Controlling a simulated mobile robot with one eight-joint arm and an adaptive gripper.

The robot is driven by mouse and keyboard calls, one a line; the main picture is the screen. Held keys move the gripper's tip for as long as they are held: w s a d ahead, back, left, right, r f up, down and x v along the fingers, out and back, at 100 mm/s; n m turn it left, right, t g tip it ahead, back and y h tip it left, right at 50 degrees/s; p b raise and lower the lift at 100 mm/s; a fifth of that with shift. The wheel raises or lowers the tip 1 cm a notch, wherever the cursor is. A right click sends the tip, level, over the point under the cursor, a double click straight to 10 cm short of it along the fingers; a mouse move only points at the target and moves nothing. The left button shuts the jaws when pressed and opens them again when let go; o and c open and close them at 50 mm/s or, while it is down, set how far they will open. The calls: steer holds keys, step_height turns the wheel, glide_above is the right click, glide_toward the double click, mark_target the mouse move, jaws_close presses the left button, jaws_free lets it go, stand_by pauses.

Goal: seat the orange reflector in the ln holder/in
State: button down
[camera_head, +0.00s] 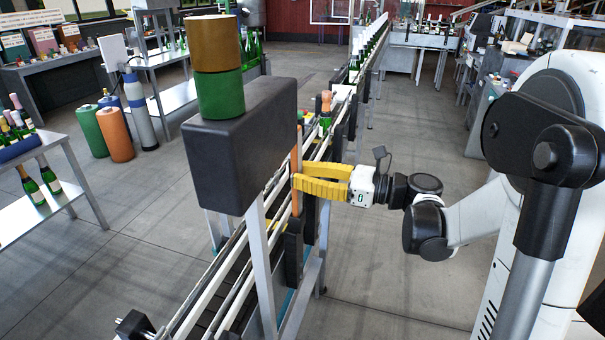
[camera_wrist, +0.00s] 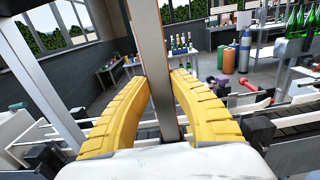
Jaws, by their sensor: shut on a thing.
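The orange reflector (camera_head: 296,206) is a thin upright strip beside the conveyor in the head view. My gripper (camera_head: 296,184), with yellow ribbed fingers, reaches it from the right and is shut on it. In the wrist view, a long, narrow, grey-brown strip with an orange edge (camera_wrist: 151,50) stands between the two yellow fingertips (camera_wrist: 156,78) and runs up out of the frame. Part of the reflector's upper end is near the big dark box in the head view. I cannot clearly make out the ln holder or its opening; whether the reflector touches it cannot be told.
A big dark box (camera_head: 235,150) with a green and a gold roll (camera_head: 216,45) on top stands close left of my gripper. The conveyor (camera_head: 225,270) with rails runs beneath. A bottle (camera_head: 326,110) stands on it further back. Open floor (camera_head: 385,260) lies right.

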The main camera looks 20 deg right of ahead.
steer(key=shift+s+f+b, duration=0.1)
steer(key=shift+f+b, duration=1.1)
steer(key=shift+f, duration=0.4)
steer(key=c, duration=1.1)
jaws_free()
steer(key=shift+c, duration=0.2)
steer(key=shift+d, duration=0.1)
steer(key=v, duration=1.1)
steer(key=shift+s+d, duration=0.2)
steer(key=shift+d, duration=0.1)
